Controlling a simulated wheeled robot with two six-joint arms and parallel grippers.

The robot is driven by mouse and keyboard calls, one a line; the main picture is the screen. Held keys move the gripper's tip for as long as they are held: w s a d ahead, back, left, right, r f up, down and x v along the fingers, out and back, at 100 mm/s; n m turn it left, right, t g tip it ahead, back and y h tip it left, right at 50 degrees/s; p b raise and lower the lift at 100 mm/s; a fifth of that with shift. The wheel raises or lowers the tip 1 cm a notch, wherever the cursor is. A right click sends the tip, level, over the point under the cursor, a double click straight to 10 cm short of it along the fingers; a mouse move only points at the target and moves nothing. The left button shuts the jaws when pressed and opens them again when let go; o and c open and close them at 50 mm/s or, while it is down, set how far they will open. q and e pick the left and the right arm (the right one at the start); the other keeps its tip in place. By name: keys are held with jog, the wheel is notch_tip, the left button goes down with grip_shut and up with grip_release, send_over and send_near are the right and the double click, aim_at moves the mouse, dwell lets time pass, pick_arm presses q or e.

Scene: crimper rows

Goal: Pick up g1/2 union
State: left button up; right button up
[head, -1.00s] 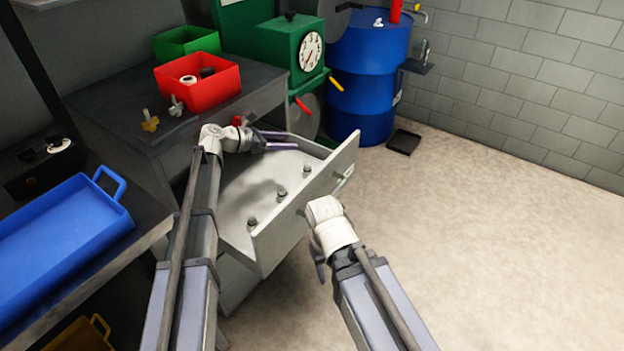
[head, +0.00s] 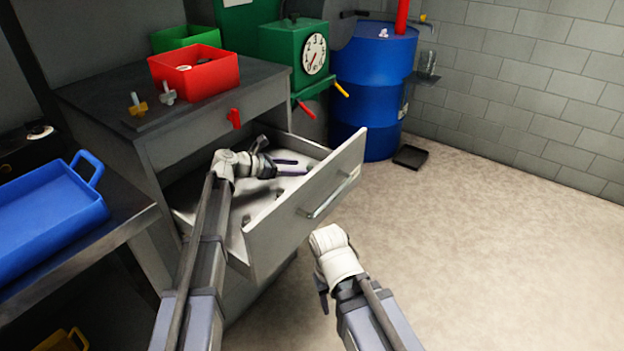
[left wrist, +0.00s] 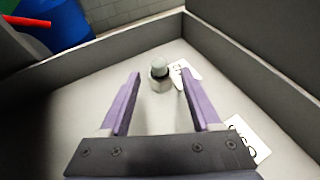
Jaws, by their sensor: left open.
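The open drawer (head: 283,226) holds several small metal fittings. One fitting (head: 247,219) shows near its left end, and another (head: 279,192) is partly hidden by the drawer front. My left gripper (head: 298,167) is inside the drawer, open and empty. In the left wrist view, a grey fitting (left wrist: 160,74) with a dark ring stands upright between the fingertips of my left gripper (left wrist: 161,74), apparently untouched. A white card (left wrist: 187,72) lies behind it, partly hidden by a finger; another card (left wrist: 247,138) lies at right. I cannot read either surely. My right gripper (head: 322,292) hangs outside the drawer.
The cabinet top carries a red bin (head: 196,72), a green bin (head: 185,37) and two small valves (head: 139,104). A blue tray (head: 45,220) is at left. A blue drum (head: 370,90) stands behind the drawer.

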aim_at(310, 166)
pick_arm(q)
jog(key=shift+b+x, duration=1)
jog(key=shift+x, duration=1.95)
jog(key=shift+w, duration=0.1)
grip_shut()
